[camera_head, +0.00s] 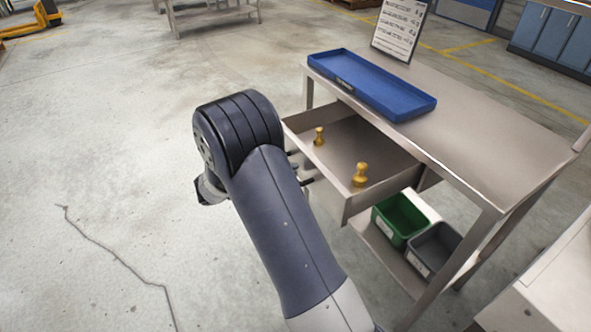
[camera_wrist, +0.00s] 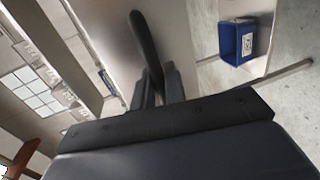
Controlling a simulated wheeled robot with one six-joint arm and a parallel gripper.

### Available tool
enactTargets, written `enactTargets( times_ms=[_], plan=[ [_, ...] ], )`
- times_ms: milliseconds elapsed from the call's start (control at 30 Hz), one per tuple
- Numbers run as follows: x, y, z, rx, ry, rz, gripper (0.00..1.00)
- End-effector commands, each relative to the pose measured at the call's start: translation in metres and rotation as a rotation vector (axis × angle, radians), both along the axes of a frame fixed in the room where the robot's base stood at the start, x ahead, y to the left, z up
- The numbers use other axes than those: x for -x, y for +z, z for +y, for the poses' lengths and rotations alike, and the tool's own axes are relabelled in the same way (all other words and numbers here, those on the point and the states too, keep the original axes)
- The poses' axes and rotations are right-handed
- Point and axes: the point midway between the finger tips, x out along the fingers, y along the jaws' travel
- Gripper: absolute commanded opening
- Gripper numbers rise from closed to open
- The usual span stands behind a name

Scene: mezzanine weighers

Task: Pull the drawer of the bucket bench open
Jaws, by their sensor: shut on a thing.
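The bucket bench (camera_head: 490,130) is a grey metal table at the right of the head view. Its drawer (camera_head: 345,208) stands open, pulled out to the left from under the top. Two brass weights, one nearer the back (camera_head: 319,136) and one nearer the front (camera_head: 360,175), stand upright inside it. In the wrist view, the dark bar handle (camera_wrist: 146,40) runs along the pale drawer front (camera_wrist: 182,40). My gripper (camera_wrist: 161,88) is shut on the handle. In the head view my arm hides the gripper and most of the handle.
A blue tray (camera_head: 345,68) and a sign (camera_head: 400,28) are on the benchtop. A green bin (camera_head: 400,218) and a grey bin (camera_head: 433,250) sit on the lower shelf. The wrist view shows a blue bin (camera_wrist: 238,42). Open concrete floor (camera_head: 110,150) lies left.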

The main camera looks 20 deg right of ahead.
Motion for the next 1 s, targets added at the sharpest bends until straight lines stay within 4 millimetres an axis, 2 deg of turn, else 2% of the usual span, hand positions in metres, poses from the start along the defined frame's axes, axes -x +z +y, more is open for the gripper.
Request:
enactTargets(
  times_ms=[333, 367, 567, 833, 1000],
  plan=[
    [0.001, -0.001, 0.001, -0.001, -0.004, 0.002, 0.0],
    [0.001, -0.001, 0.001, -0.001, -0.004, 0.002, 0.13],
    [0.001, 0.0, 0.001, -0.001, -0.003, 0.002, 0.29],
    [0.0, 0.0, 0.003, 0.0, 0.0, 0.0, 0.29],
    [0.001, 0.005, 0.023, -0.001, 0.003, -0.001, 0.29]
  ],
)
